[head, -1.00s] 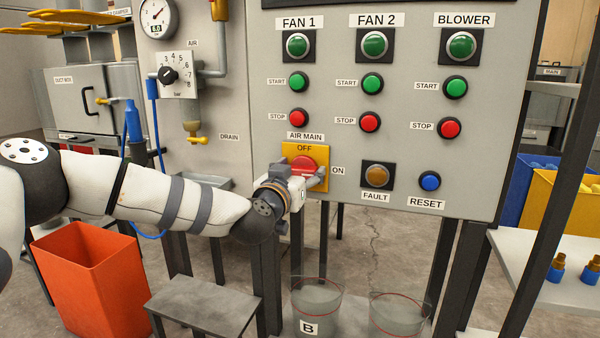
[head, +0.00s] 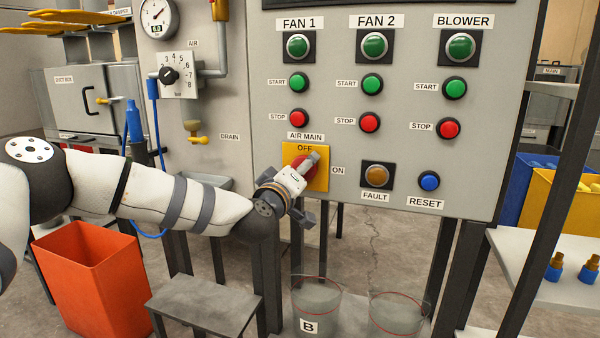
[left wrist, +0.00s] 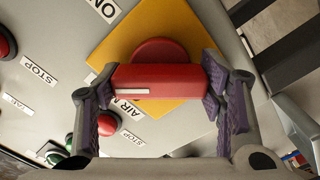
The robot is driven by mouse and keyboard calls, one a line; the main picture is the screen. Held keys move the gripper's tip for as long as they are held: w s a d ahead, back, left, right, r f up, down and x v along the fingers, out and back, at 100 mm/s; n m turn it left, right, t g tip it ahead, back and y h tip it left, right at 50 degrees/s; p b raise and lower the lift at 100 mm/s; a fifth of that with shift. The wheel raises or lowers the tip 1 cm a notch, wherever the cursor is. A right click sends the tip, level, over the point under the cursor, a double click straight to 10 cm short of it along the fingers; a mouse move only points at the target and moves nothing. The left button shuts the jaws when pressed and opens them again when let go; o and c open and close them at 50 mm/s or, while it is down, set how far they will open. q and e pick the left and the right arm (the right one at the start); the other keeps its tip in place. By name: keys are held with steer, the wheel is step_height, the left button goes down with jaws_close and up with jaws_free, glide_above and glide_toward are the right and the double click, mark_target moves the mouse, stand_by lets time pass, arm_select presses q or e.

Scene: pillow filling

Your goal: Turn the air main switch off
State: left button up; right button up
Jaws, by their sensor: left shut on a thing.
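The air main switch is a red rotary handle (left wrist: 160,86) on a yellow plate (head: 320,181) at the lower left of the grey panel. OFF is printed at the plate's top and an ON label (head: 338,170) is to its right. My left gripper (head: 306,170) is shut on the red handle, one finger at each end in the left wrist view (left wrist: 160,95). The handle's white-marked end lies between the ON and AIR MAIN label sides, so it stands diagonally between ON and OFF. In the head view the gripper partly hides the handle. My right gripper is not in view.
Stop buttons (head: 298,117) and a fault lamp (head: 376,175) sit near the switch. Below are a grey stool (head: 205,305), an orange bin (head: 88,275) and clear buckets (head: 318,300). A shelf (head: 545,290) stands at right.

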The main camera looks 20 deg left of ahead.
arm_select(q)
steer(key=n, duration=0.4)
steer(key=shift+d+f, duration=0.1)
steer(key=shift+f, duration=0.15)
steer(key=shift+n+b, duration=0.5)
steer(key=shift+n, duration=1.3)
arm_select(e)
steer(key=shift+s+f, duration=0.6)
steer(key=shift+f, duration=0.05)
arm_select(q)
steer(key=shift+r+n, duration=0.1)
steer(key=shift+n, duration=0.2)
steer(key=o, duration=1.2)
steer(key=shift+c, duration=0.2)
steer(key=shift+s+r, duration=0.1)
steer(key=s, duration=1.2)
steer(key=shift+a, duration=0.25)
